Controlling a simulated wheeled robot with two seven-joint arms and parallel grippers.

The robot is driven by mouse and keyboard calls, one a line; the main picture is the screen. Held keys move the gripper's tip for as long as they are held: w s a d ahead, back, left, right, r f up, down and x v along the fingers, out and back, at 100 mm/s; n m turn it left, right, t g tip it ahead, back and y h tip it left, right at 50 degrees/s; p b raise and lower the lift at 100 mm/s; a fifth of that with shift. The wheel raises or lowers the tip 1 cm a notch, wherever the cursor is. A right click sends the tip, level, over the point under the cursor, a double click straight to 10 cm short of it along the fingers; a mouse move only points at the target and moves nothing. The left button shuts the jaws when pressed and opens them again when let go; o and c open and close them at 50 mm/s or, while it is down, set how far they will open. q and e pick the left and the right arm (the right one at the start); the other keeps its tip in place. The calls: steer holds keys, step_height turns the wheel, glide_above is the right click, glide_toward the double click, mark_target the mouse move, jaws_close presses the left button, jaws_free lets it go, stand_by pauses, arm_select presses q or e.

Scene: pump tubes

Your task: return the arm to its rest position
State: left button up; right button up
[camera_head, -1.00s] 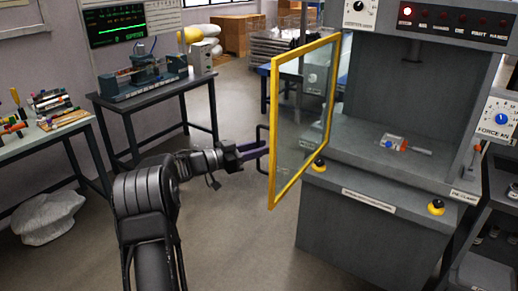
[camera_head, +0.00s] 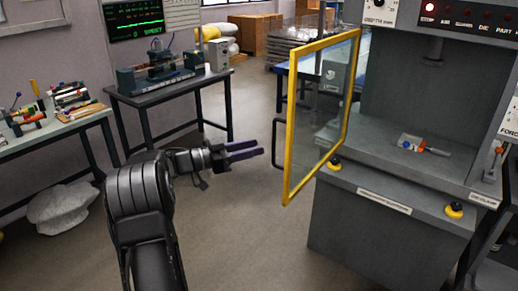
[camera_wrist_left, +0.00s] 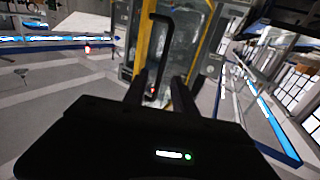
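My left arm (camera_head: 140,195) reaches in from the lower left in the head view. Its gripper (camera_head: 258,148) has two dark fingers that stand apart with nothing between them. It is in open air to the left of the yellow-framed door (camera_head: 290,120), apart from the door's dark handle (camera_head: 277,145). In the left wrist view the fingers (camera_wrist_left: 161,85) are also spread, with the handle (camera_wrist_left: 152,45) beyond them. The door stands swung out from the grey press (camera_head: 385,215). My right gripper is not in view.
A dark bench (camera_head: 170,93) with an instrument stands behind my left arm. A table (camera_head: 60,130) with coloured parts is at the left. A small orange-and-blue part (camera_head: 412,143) lies on the press bed. Open floor lies between my arm and the press.

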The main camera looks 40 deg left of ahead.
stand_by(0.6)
arm_select(q)
steer(key=w+a+f+n+t+y, duration=0.1)
steer(key=w+a+f+n+y, duration=0.3)
steer(key=f+y, duration=0.5)
steer(key=s+d+f+n+g, duration=0.25)
steer(key=d+f, duration=0.45)
steer(key=f, duration=0.5)
steer(key=s+d+f+n+g, duration=0.25)
steer(key=d+f, duration=0.35)
steer(key=f, duration=0.6)
steer(key=s+d+f+g+h, duration=0.1)
steer(key=s+d+f+g, duration=0.3)
steer(key=d, duration=0.4)
steer(key=s+d+f+g+h, duration=0.1)
steer(key=s+d+f, duration=0.4)
steer(key=d+f, duration=0.15)
steer(key=s+d+f+m+g+h, duration=0.1)
steer(key=s+d+g, duration=0.5)
steer(key=s+d, duration=1.4)
steer(key=shift+d+f+m+h, duration=0.4)
steer(key=shift+d+f+h, duration=0.35)
steer(key=shift+h, duration=0.25)
